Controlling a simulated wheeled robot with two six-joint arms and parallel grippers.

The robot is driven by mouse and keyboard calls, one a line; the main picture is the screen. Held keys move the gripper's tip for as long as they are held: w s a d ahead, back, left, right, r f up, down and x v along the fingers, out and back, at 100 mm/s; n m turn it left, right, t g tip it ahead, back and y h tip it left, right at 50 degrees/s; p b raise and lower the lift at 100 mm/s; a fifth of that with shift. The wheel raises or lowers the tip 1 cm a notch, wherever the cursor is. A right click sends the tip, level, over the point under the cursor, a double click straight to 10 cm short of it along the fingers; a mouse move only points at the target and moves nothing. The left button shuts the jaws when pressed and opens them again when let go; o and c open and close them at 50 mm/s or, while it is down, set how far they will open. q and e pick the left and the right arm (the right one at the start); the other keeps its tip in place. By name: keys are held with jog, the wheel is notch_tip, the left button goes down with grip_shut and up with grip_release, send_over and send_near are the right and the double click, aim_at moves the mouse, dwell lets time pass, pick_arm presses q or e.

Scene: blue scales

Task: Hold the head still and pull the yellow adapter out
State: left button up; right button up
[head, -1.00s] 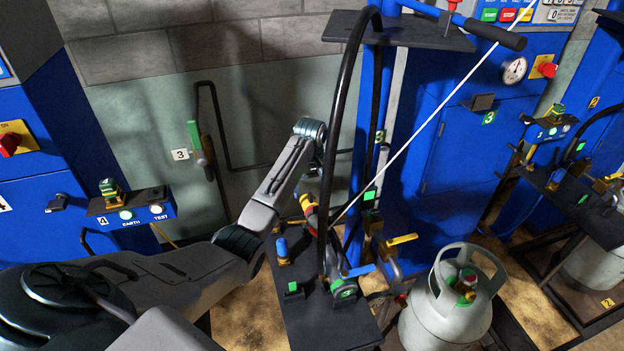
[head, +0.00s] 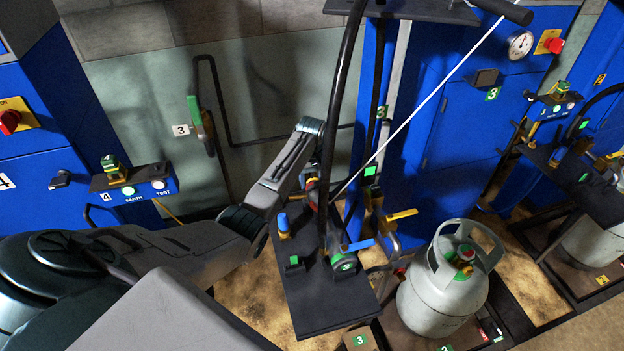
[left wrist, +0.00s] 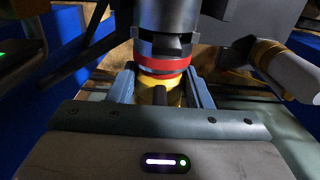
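In the left wrist view the head (left wrist: 166,20) is a dark grey cylinder with a red ring round its lower end. The yellow adapter (left wrist: 160,98) shows just below the red ring, against the head. My left gripper (left wrist: 162,90) has a finger on each side of the adapter, and the yellow fills the space between them, so it looks shut on it. In the head view my left gripper is mostly hidden behind the wrist and black hose; a little red (head: 311,184) shows there. My right gripper is not in view.
A black hose (head: 327,150) hangs down to the dark scale platform (head: 325,315) of station 3. A yellow-handled valve (head: 402,214) and grey gas cylinder (head: 440,290) stand to the right. Station 4's panel (head: 135,190) is at left. A white line crosses diagonally.

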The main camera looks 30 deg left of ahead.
pick_arm(q)
jog(key=c, duration=0.3)
jog(key=o, duration=1.1)
